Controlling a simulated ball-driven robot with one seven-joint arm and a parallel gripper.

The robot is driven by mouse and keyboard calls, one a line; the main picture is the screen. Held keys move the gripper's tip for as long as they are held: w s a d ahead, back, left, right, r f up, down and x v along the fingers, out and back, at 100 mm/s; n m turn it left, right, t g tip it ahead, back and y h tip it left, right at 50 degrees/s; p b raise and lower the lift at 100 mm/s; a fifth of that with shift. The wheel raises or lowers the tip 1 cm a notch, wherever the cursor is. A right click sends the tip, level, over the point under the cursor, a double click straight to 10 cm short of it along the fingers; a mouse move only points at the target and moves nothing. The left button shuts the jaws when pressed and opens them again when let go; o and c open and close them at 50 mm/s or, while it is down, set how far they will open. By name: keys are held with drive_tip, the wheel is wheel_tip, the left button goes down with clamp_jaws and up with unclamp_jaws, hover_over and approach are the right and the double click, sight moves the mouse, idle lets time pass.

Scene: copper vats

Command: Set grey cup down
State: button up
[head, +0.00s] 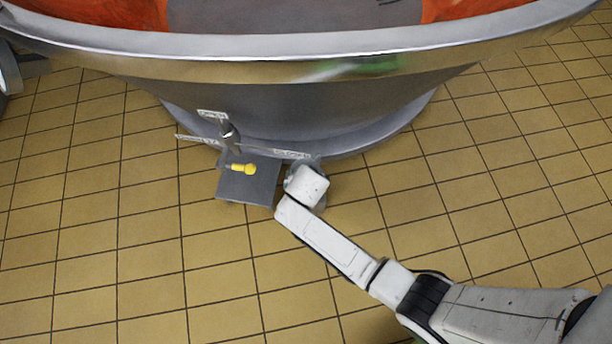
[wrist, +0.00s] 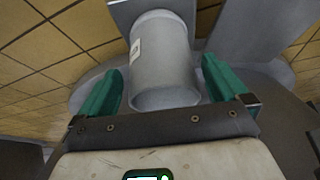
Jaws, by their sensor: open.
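In the wrist view the grey cup (wrist: 160,62), with a small white label on its side, lies between the two green fingers of my gripper (wrist: 162,88). The fingers are apart, with a gap visible at each side of the cup. The cup's far end meets a grey surface (wrist: 122,12), which looks like the small grey shelf (head: 236,188) in the head view. In the head view my arm's end is at the shelf's right edge; it hides my fingers, and I cannot make out the cup there.
A yellow-handled tool (head: 244,168) lies on the shelf, with a dark upright object (head: 230,135) behind it. Labelled strips (head: 292,154) run along the back. The large vat (head: 300,105) curves close behind. The tiled floor (head: 120,260) in front is clear.

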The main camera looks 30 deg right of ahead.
drive_tip(key=p+v, duration=0.3)
drive_tip(key=v, duration=0.4)
drive_tip(key=shift+s+r, duration=0.15)
drive_tip(key=shift+r, duration=0.2)
drive_tip(key=s+d+r+n+g+y, duration=0.1)
drive_tip(key=s+d+r+n, duration=0.1)
drive_tip(key=s+d+r, duration=0.3)
drive_tip(key=s+d+r+n+g, duration=0.2)
drive_tip(key=s+d+r, duration=0.3)
drive_tip(key=s+r, duration=0.4)
drive_tip(key=s+n, duration=0.1)
drive_tip(key=s, duration=0.3)
drive_tip(key=shift+s+d+r+y, duration=0.3)
drive_tip(key=shift+s+d+y, duration=0.1)
wheel_tip(320, 180, up, 29)
drive_tip(key=p, duration=2.9)
drive_tip(key=shift+f, duration=0.1)
